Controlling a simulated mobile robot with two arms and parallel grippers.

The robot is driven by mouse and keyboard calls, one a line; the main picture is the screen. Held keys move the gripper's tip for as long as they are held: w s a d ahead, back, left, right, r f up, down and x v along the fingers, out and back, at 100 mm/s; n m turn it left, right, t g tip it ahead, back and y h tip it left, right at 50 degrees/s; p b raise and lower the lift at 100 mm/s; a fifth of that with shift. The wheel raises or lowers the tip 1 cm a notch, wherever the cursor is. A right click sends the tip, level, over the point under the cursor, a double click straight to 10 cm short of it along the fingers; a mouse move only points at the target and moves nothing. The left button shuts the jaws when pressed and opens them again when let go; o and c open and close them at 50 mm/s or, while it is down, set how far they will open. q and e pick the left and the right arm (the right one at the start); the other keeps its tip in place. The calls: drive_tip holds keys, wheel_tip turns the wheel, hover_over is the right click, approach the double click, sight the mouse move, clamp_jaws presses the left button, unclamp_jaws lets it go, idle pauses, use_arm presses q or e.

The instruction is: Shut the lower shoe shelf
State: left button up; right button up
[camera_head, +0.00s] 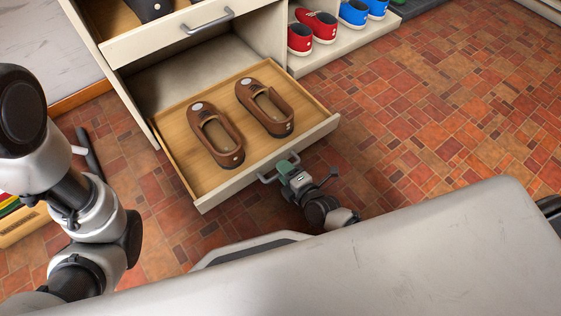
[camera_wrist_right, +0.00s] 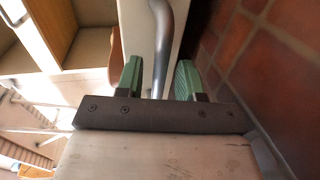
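The lower shoe shelf (camera_head: 182,158) is a pulled-out drawer with a wooden floor and a pale front panel. A pair of brown shoes (camera_head: 217,137) lies on it. Its metal bar handle (camera_head: 266,179) is on the front panel, and the handle also shows in the right wrist view (camera_wrist_right: 162,40). My right gripper (camera_head: 286,169) is at this handle. In the right wrist view its green fingertips (camera_wrist_right: 159,80) are apart, with the handle bar between them and gaps showing. My left arm is at the left of the head view; I cannot make out its gripper.
An upper drawer (camera_head: 150,40) with its own handle (camera_head: 208,22) sits above, holding dark shoes. Red shoes (camera_head: 314,27) and blue shoes (camera_head: 354,12) stand on a pale shelf at the back. Open tiled floor (camera_head: 440,110) lies to the right.

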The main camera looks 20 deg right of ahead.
drive_tip(key=shift+w+a, duration=0.1)
drive_tip(key=shift+w, duration=0.15)
clamp_jaws()
